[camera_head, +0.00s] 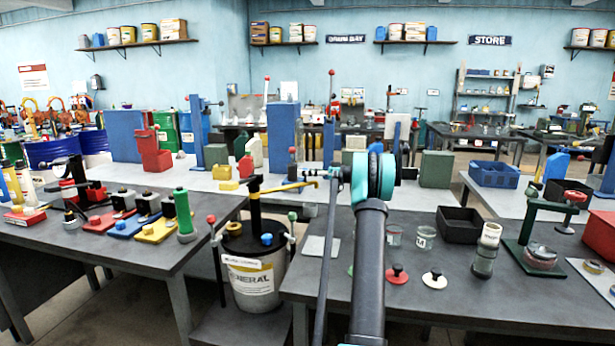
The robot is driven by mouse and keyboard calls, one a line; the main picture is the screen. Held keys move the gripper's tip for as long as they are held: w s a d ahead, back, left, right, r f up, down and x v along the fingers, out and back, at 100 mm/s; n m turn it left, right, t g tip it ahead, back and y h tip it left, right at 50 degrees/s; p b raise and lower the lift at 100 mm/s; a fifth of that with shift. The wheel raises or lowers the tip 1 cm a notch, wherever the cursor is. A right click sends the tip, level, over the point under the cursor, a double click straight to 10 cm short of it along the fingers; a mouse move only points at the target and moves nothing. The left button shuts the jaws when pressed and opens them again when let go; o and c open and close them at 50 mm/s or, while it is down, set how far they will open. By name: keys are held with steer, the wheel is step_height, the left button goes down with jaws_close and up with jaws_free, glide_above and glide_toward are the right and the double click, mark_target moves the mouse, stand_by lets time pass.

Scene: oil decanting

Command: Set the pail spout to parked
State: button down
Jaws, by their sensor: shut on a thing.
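The pail spout (285,187) is a yellow arm that runs from the post to the right. My gripper (332,174) shows small at the spout's outer end, left of my teal wrist joint. It is shut on the spout's end. The fingertips are small and partly hidden, so the exact grip is unclear.
The left table (110,247) holds several coloured blocks and a green bottle (184,215). The right table (470,308) holds glass jars, a black bin (459,226) and red and white knobbed lids. Upright rods with coloured knobs flank the pail.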

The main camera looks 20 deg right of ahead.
steer(key=shift+w+a+n+g, duration=0.1)
steer(key=shift+w+n+g, duration=0.2)
steer(key=shift+w+g, duration=0.25)
steer(key=shift+w, duration=0.15)
steer(key=c, duration=1.1)
jaws_free()
steer(key=v, duration=1.2)
steer(key=shift+f, duration=0.15)
